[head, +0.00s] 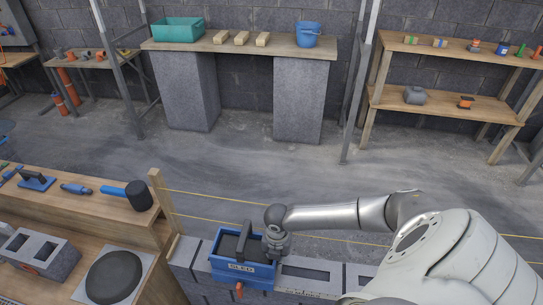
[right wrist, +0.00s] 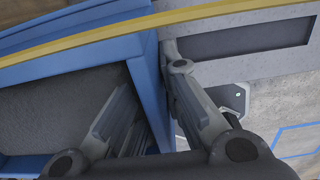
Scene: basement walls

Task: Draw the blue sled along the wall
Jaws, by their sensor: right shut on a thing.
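The blue sled (head: 242,270), an open box marked SLED with grey mortar inside and a dark handle over it, sits on top of the block wall (head: 305,272) near its left end. My right gripper (head: 274,248) is at the sled's right end. In the right wrist view its fingers straddle the sled's blue end wall (right wrist: 148,92), one inside and one outside, and it is shut on it. The fingertips are partly hidden in the head view. My left gripper is not in view.
Yellow strings (head: 215,197) run along the wall. At left, a wooden bench carries a black mallet (head: 139,196), a round dark mortar heap (head: 114,277) and a hollow block (head: 40,254). An orange item (head: 239,290) is at the wall's front. The floor behind is clear.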

